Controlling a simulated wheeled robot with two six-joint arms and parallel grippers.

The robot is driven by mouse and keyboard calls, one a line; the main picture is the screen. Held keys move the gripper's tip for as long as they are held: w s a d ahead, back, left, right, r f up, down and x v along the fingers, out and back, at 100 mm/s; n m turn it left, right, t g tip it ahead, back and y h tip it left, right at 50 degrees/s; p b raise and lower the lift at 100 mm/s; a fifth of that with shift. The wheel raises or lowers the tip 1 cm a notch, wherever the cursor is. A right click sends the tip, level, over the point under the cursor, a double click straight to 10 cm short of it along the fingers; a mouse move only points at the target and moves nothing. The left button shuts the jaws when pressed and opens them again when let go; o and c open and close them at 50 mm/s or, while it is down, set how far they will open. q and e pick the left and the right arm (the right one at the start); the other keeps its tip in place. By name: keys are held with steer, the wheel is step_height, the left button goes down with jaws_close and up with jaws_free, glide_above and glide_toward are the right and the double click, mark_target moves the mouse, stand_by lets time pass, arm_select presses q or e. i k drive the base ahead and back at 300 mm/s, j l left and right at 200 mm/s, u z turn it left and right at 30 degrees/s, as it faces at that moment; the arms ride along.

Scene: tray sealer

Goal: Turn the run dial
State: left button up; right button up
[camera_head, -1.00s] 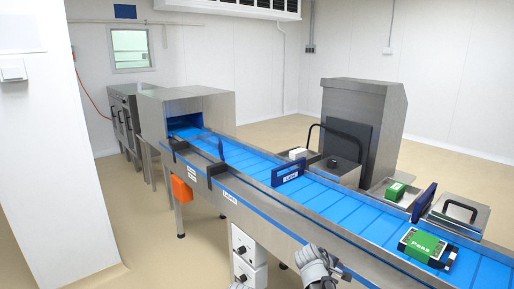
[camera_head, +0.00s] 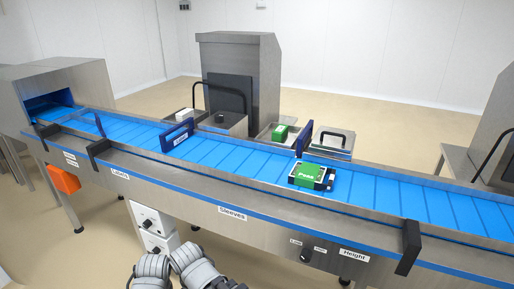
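A separate black knob (camera_head: 306,255) sits on the conveyor's front panel beside the "Height" label (camera_head: 354,255). I cannot read which of these is marked run. Grey ribbed parts of my two arms show at the bottom, below the control boxes. No gripper fingers can be made out, and nothing of mine touches a dial.
The blue conveyor (camera_head: 385,193) runs across the view into a steel tunnel (camera_head: 55,85) at the left. A green pack (camera_head: 307,174) lies on the belt. An orange box (camera_head: 63,179) hangs at the left. A black bracket (camera_head: 408,247) stands out at the right front edge.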

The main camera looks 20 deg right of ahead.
mark_target(147, 223)
steer(key=z, duration=1.9)
steer(key=j+z, duration=0.15)
steer(key=z, duration=0.55)
steer(key=k+j, duration=1.1)
steer(key=j, duration=0.2)
steer(key=u, duration=2.05)
